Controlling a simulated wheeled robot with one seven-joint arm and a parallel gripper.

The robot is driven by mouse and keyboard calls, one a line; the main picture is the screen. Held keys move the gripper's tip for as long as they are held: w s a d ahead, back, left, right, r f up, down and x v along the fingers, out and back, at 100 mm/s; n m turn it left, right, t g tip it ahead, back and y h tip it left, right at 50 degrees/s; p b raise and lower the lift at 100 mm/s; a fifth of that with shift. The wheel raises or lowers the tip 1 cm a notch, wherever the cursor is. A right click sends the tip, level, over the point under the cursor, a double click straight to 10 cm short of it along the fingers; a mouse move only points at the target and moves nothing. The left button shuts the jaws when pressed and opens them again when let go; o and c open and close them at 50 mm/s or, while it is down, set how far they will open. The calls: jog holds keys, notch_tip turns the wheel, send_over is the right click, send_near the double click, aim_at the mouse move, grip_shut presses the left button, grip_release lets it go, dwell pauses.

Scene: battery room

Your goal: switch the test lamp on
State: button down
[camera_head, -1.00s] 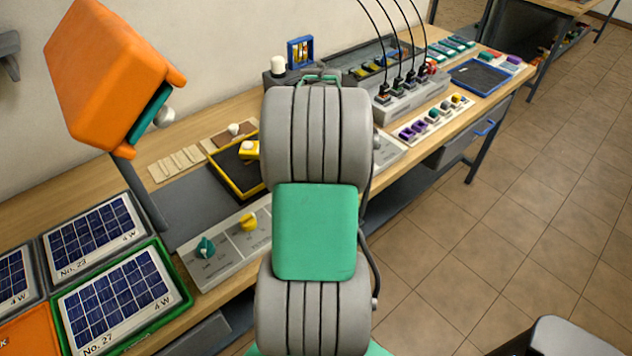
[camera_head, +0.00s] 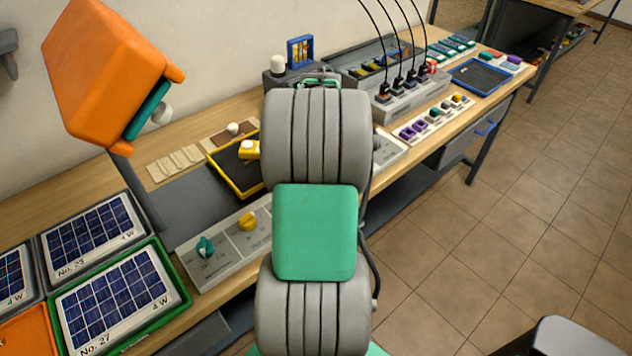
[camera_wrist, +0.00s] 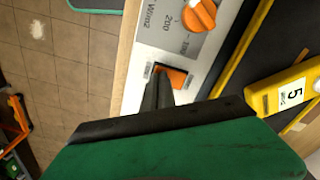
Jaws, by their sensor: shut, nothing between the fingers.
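An orange boxy lamp head (camera_head: 105,75) with a pale round bulb-like part (camera_head: 161,113) hangs on a dark post at the left in the head view. I see no clear glow from it. In the wrist view, an orange rocker switch (camera_wrist: 175,77) is set in a light grey panel (camera_wrist: 150,42), below an orange dial (camera_wrist: 200,14). My gripper (camera_wrist: 158,80) is shut and empty, with its dark fingertips right at the left side of the switch. I cannot tell whether they touch it. The fingers hide part of the switch. My arm hides the gripper in the head view.
A yellow block marked 5 (camera_wrist: 285,95) lies close to the right of the gripper. A yellow-edged dark tray (camera_head: 228,180), a panel with teal and yellow knobs (camera_head: 222,258) and solar panels (camera_head: 118,296) crowd the bench. Open tiled floor (camera_head: 500,220) is at the right.

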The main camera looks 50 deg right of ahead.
jog(key=shift+f, duration=0.3)
jog(key=shift+r, duration=0.1)
jog(key=shift+r+p, duration=2.35)
jog(key=shift+r, duration=1.05)
